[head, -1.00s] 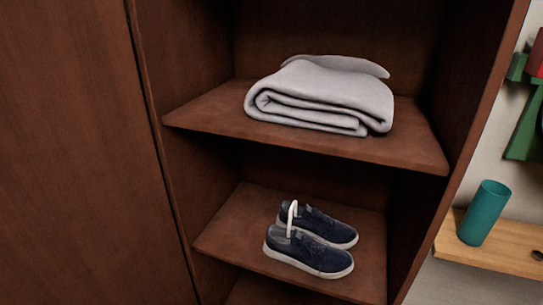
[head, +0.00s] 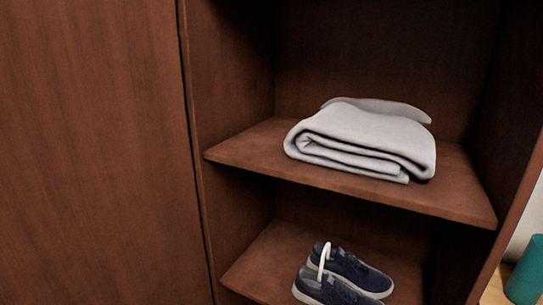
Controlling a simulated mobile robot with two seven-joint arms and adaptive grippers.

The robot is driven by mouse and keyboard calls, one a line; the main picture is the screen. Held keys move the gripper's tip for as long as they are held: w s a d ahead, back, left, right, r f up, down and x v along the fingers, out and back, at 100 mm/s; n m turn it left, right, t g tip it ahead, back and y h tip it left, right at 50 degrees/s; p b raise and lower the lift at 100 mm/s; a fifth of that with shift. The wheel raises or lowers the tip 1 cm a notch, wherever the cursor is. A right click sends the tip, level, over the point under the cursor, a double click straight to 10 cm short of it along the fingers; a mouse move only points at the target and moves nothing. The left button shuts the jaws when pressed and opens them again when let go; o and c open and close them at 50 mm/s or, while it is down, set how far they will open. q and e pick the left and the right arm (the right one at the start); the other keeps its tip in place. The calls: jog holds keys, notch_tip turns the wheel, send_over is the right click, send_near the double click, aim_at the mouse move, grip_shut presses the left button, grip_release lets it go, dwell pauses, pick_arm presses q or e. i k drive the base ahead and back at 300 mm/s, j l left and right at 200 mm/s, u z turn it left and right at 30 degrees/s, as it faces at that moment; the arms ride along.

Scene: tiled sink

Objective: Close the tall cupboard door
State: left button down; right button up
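The tall brown wooden cupboard stands open in front of me, and its upper shelf (head: 310,175) and lower shelf (head: 255,262) are in plain view. A large flat brown panel (head: 95,150) fills the left side of the view, with a dark vertical seam along its right edge. It looks like the cupboard door, swung open, but I cannot tell for sure. No handle shows on it. Neither of my grippers is in the head view.
A folded grey blanket (head: 360,140) lies on the upper shelf. A pair of dark blue shoes (head: 345,275) sits on the lower shelf. At the lower right, outside the cupboard, a teal cup (head: 525,272) stands on a light wooden surface, partly cut off.

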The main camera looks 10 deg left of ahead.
aim_at(100, 205)
jog(key=k+j+u, duration=0.1)
jog(key=j+u, duration=0.2)
jog(key=u, duration=0.15)
jog(key=j+u, duration=0.3)
jog(key=u, duration=0.15)
jog(key=j+u, duration=0.45)
jog(key=k+l, duration=0.05)
jog(key=l, duration=0.05)
